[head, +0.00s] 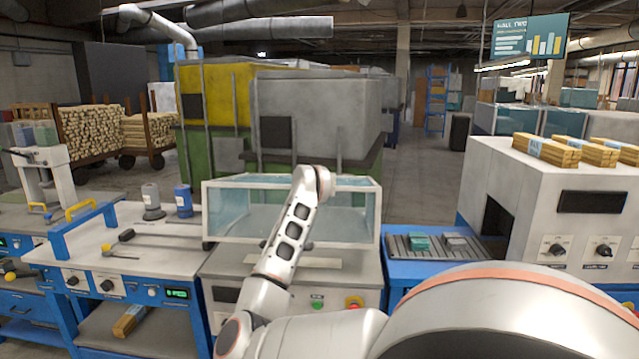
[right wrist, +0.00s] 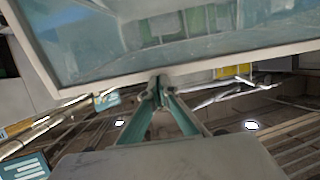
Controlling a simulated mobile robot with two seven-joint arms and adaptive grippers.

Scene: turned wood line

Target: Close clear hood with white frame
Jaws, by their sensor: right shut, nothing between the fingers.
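The clear hood with a white frame (head: 222,226) stands over the grey machine top in the middle of the head view. Its panels are see-through with a bluish tint. My right arm crosses in front of it and hides part of its front and top. The hood's white frame (right wrist: 215,62) and clear panel also fill the upper part of the right wrist view. My right gripper (right wrist: 160,88) is shut and empty, its fingertips at the frame's edge; I cannot tell whether they touch it. In the head view its fingers are hidden behind my wrist. My left gripper is out of view.
Left is a bench with a blue handle frame (head: 82,232), a grey bottle (head: 151,201) and a blue one (head: 183,200). Right are a roller tray (head: 400,248) with small blocks and a white machine (head: 533,190) carrying wood bundles. Tall grey and yellow machinery stands behind.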

